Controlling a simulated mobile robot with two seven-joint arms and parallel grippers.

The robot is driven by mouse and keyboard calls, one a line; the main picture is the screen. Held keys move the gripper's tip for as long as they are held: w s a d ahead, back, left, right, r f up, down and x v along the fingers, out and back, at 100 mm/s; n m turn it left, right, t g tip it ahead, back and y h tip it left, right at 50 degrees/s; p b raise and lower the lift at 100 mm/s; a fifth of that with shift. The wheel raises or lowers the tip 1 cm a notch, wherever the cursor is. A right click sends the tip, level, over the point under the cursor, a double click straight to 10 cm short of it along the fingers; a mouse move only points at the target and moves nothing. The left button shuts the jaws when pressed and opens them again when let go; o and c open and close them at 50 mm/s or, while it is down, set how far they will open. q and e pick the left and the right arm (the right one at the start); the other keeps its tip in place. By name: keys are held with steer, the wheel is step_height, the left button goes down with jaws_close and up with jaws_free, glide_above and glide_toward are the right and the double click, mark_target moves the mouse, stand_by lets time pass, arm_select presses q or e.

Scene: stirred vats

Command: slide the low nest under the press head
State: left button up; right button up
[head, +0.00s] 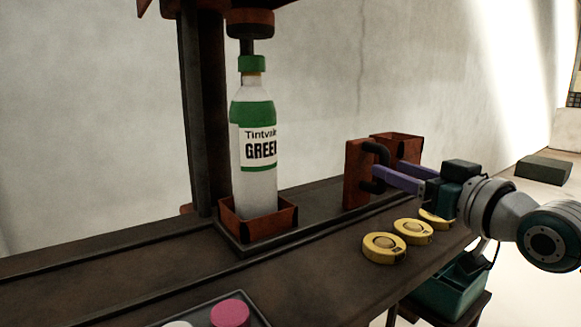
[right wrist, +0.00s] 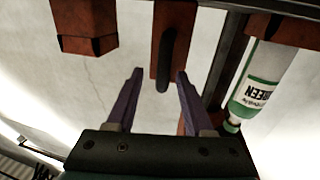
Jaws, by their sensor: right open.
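A red nest (head: 285,217) stands on a dark sliding plate (head: 318,222) under the press head (head: 250,24). A white bottle with a green cap and a green label (head: 256,190) stands upright in it; the cap is just below the head. To the right, a red upright block (head: 356,178) carries a black handle (head: 378,150), with another red nest (head: 397,142) behind. I cannot tell for sure which nest is the low one. My right gripper (head: 388,172) is open at the handle; in the right wrist view the handle (right wrist: 167,62) shows between its purple fingers. My left gripper is out of view.
Several yellow round discs (head: 384,247) lie along the bench's (head: 310,290) front edge. A dark tray (head: 205,310) with a pink lid (head: 230,314) is at the near edge. A teal bin (head: 450,288) stands lower right. The press's dark post (head: 197,120) rises behind the bottle.

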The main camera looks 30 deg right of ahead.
steer(key=s+p, duration=0.1)
steer(key=s, duration=0.5)
steer(key=shift+s+a, duration=0.3)
steer(key=shift+a, duration=0.1)
